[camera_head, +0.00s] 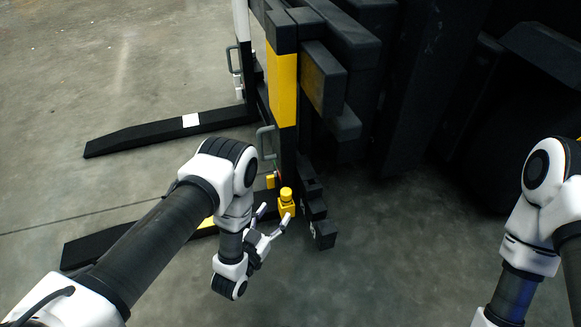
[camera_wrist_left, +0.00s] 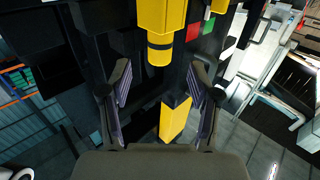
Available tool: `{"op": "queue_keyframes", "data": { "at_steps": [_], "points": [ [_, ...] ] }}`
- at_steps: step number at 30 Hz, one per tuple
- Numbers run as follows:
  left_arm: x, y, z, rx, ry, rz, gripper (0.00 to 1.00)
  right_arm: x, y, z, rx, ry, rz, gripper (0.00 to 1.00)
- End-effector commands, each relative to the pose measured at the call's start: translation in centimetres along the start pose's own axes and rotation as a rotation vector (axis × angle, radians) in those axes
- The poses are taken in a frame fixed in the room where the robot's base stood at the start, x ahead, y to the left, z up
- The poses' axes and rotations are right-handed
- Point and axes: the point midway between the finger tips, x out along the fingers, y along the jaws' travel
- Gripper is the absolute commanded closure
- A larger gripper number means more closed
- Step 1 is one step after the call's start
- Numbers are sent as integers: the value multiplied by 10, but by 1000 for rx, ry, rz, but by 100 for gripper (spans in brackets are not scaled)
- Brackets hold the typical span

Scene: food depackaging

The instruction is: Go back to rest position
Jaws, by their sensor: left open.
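My left gripper (camera_head: 276,212) is open at the end of my left arm, near the lower front of a black and yellow forklift-like machine. Its two fingers are spread apart in the left wrist view (camera_wrist_left: 160,78), with no object held between them. A yellow knob-like part (camera_head: 286,194) of the machine is close beside the fingertips. In the left wrist view a yellow cylindrical part (camera_wrist_left: 160,45) lies ahead of the fingers; I cannot tell whether they touch anything. My right arm (camera_head: 530,235) shows at the right edge, but its gripper is out of frame.
The machine's black mast with a yellow section (camera_head: 283,88) stands just beyond my left gripper. A long flat black leg (camera_head: 165,133) with a white label extends left over the concrete floor. The floor (camera_head: 400,270) between my arms is clear. Dark bulky shapes fill the upper right.

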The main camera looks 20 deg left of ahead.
Motion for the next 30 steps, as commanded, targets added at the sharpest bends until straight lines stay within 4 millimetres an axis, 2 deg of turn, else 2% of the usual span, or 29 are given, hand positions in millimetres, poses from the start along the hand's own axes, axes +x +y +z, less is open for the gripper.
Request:
{"op": "queue_keyframes", "data": {
  "at_steps": [4,7,8,11,12,14,15,17,20,24,30],
  "points": [
    [1,0,-1,0,1,0,38,-1,0,0,0,0,0,60],
    [7,-2,-20,4,18,-1,38,-11,0,0,0,-1,0,60],
    [10,-4,-29,6,28,-3,38,-16,0,0,0,-1,0,60],
    [21,-12,-77,13,56,-15,38,-41,0,0,-1,-2,0,60],
    [21,-18,-102,16,45,-28,38,-56,0,1,-2,-3,0,60],
    [14,-26,-127,15,-61,-53,38,-80,-1,1,-4,-4,0,60],
    [2,-31,-131,7,-181,-70,38,-93,-1,1,-5,-5,0,60],
    [-22,-36,-122,-10,-370,-93,38,-103,-1,1,-7,-5,0,60],
    [-75,-36,-104,-47,-674,-122,38,-114,-2,2,-9,-8,0,60],
    [-153,-28,-82,-98,-1022,-149,38,-118,-2,3,-11,-9,-1,60],
    [-254,-12,-68,-160,-1421,-170,38,-116,-2,3,-13,-10,-1,60]
  ]
}}
